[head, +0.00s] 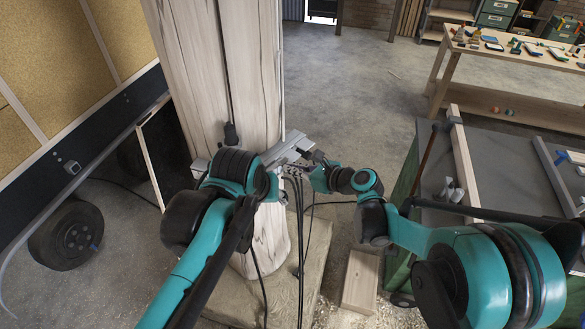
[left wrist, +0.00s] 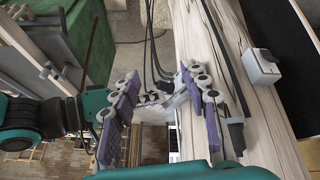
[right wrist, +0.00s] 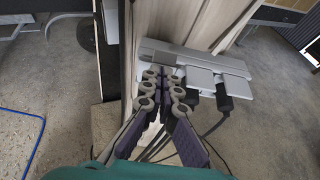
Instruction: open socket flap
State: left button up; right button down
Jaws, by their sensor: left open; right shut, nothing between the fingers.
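A grey power strip (right wrist: 205,60) with pale socket covers (right wrist: 200,79) is fixed across a wooden post; it also shows in the head view (head: 293,142). Black plugs (right wrist: 222,98) sit at its right part. My right gripper (right wrist: 165,82) is shut and empty, its tips at the left end of the pale covers; contact cannot be told. In the head view, my right gripper (head: 303,165) is at the strip from the right. My left gripper (left wrist: 165,98) is open and empty near the post; in the head view my left arm hides it. The flap's angle is unclear.
The wooden post (head: 225,65) carries a hanging cord and plug (head: 231,134). A grey box (left wrist: 262,67) is on the post in the left wrist view. Black cables (head: 300,235) hang below the strip. A green-sided bench (head: 405,190) stands right, a trailer with wheel (head: 68,235) left.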

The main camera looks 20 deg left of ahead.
aim_at(283, 160)
jog(key=a+r+h+p, duration=0.1)
jog(key=p, duration=0.1)
jog(key=a+r+g+h+p, duration=0.1)
jog(key=r+h, duration=0.1)
jog(key=shift+w+a+p, duration=0.1)
jog(key=shift+w+p, duration=0.3)
jog(key=shift+w+a+r+g+h, duration=0.15)
jog(key=shift+a+g+h, duration=0.1)
jog(key=shift+g+h, duration=0.05)
jog(key=shift+w+a+r, duration=0.1)
jog(key=shift+w+a, duration=0.1)
jog(key=shift+a, duration=0.1)
pick_arm(q)
jog(key=s+f+m+t, duration=0.1)
jog(key=s+f+m, duration=0.1)
jog(key=s, duration=0.3)
jog(key=shift+s+d+f+m+t, duration=0.15)
jog(key=shift+d+f+m+t, duration=0.15)
jog(key=shift+d+f+m, duration=0.15)
jog(key=shift+r, duration=0.1)
